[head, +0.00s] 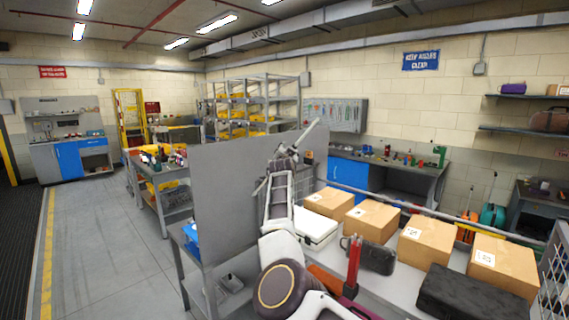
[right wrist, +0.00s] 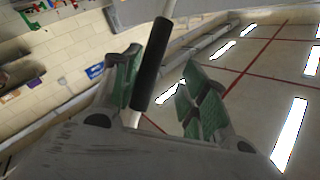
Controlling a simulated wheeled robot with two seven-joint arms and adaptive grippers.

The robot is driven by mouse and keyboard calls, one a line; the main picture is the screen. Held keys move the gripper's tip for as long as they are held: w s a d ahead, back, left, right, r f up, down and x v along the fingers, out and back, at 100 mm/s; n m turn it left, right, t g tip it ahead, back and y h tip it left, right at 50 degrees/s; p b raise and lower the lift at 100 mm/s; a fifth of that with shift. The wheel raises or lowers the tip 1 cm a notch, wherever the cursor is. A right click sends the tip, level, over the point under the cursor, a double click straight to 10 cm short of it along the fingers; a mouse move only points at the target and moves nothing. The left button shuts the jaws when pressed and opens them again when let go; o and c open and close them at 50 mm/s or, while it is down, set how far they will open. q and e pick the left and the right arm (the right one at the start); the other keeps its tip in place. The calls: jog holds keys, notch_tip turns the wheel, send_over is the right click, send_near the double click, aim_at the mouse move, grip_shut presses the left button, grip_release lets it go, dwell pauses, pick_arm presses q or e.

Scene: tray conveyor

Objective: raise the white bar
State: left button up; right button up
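The white bar (head: 310,133) runs diagonally past my right gripper (head: 284,156) in the head view, in front of the top edge of a grey panel. In the right wrist view the bar shows a black sleeve (right wrist: 153,65) and lies between the two green-padded fingers of the right gripper (right wrist: 165,88). It is nearer the left finger, with a clear gap to the right finger. The fingers are apart and do not look closed on it. Whether the bar touches the left finger I cannot tell. My left gripper is not in view.
A large grey panel (head: 232,188) stands upright behind my right arm. Several cardboard boxes (head: 427,240), a white case (head: 316,226) and a black case (head: 474,294) crowd the surface at right. The floor at left (head: 100,235) is open.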

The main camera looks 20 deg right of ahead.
jog(key=b+v, duration=0.6)
jog(key=v, duration=0.6)
jog(key=shift+s+a+f, duration=0.15)
jog(key=shift+a, duration=0.1)
dwell(1.6)
dwell(0.5)
dwell(0.4)
